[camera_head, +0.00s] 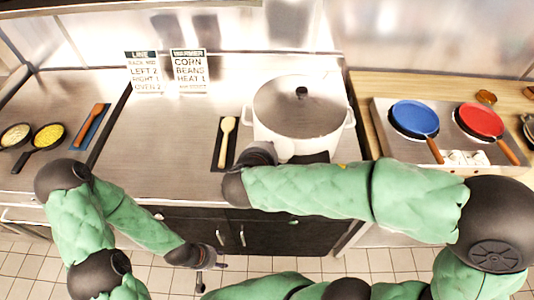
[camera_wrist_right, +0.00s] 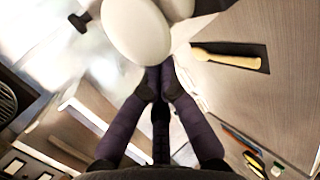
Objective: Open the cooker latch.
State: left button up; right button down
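The white cooker (camera_head: 272,138) stands on the steel counter with its glass lid (camera_head: 290,105) on and a black knob on top. A white part of it fills the top of the right wrist view (camera_wrist_right: 137,32). No latch can be told apart. My right gripper (camera_wrist_right: 160,72) is at the cooker's front left side, close to that white part. Its fingertips come together; contact is not clear, and my arm hides it in the head view. My left gripper (camera_head: 210,272) is low in front of the counter, away from the cooker, its fingers apart and empty.
A wooden spoon (camera_head: 227,140) lies on a dark mat left of the cooker. A blue pan (camera_head: 414,117) and a red pan (camera_head: 482,121) sit on the stove at right. Two signs (camera_head: 143,72) stand behind. The counter's middle left is clear.

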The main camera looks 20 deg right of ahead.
jog(key=t+b, duration=0.1)
jog(key=s+b, duration=0.1)
jog(key=b, duration=0.1)
jog(key=t+b, duration=0.1)
jog(key=b, duration=0.1)
jog(key=shift+s+a+f+t+h, duration=0.2)
jog(key=shift+s+f+t+h, duration=0.1)
jog(key=shift+h, duration=0.1)
jog(key=shift+w+f+b, duration=0.1)
jog(key=shift+w+b, duration=0.1)
jog(key=shift+b, duration=0.2)
jog(key=shift+w+d+f+b, duration=0.1)
jog(key=shift+w+d+b, duration=0.1)
jog(key=shift+w+b, duration=0.4)
jog(key=shift+w, duration=0.1)
